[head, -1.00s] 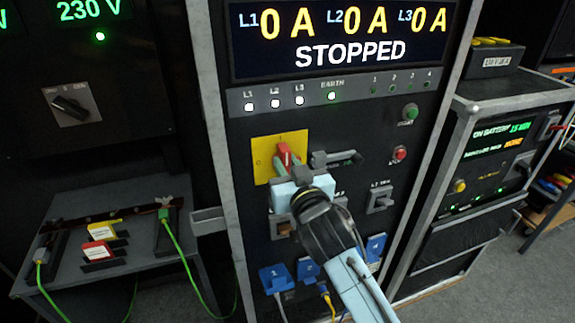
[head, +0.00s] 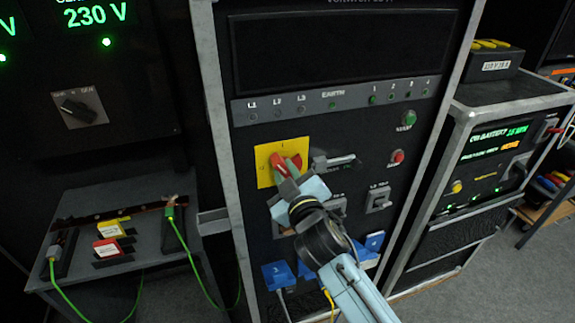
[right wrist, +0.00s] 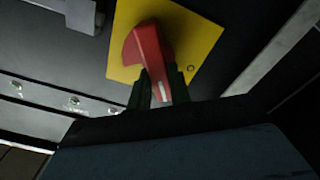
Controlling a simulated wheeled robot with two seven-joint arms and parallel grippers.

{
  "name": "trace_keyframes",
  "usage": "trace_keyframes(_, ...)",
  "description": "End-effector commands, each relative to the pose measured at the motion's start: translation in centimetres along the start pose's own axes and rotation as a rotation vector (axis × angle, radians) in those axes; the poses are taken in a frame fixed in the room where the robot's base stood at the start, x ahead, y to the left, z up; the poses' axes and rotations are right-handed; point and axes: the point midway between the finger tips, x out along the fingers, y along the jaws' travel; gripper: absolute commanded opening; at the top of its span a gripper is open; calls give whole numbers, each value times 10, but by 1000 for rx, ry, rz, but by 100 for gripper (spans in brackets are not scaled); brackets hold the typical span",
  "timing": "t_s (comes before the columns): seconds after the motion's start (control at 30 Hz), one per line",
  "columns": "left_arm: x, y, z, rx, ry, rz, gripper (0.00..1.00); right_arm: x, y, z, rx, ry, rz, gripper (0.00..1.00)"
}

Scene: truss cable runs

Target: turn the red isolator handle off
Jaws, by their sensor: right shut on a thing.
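The red isolator handle (head: 290,164) sits on a yellow plate (head: 264,178) on the front of the tall black cabinet. It is tilted in the head view, its top leaning left. My right gripper (head: 283,170) is shut on the handle. In the right wrist view the red handle (right wrist: 148,50) stands between the two dark fingertips (right wrist: 153,84), with the yellow plate (right wrist: 195,30) behind it. My left gripper is not in view.
A grey lever (head: 335,162) sticks out just right of the plate. Green (head: 409,118) and red (head: 397,157) buttons are farther right. Blue sockets (head: 278,275) are below. A side table (head: 130,268) with green cables stands at left, and a battery cabinet (head: 490,150) at right.

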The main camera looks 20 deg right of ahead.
Motion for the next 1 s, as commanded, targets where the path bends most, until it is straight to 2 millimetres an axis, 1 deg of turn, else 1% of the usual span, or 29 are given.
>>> trace_keyframes(0.03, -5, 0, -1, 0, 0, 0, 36, 0, 1, -2, -48, 1, 0, 0)
trace_keyframes(0.1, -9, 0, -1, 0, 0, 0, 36, 0, 0, -2, -114, 0, 0, 0)
trace_keyframes(0.6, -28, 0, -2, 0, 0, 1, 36, 0, -7, 1, -586, 1, 0, 0)
trace_keyframes(0.8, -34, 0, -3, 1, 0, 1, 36, 0, -9, 2, -750, 2, 0, 0)
trace_keyframes(1.0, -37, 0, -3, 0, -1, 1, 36, 0, -10, 4, -871, 2, 1, 0)
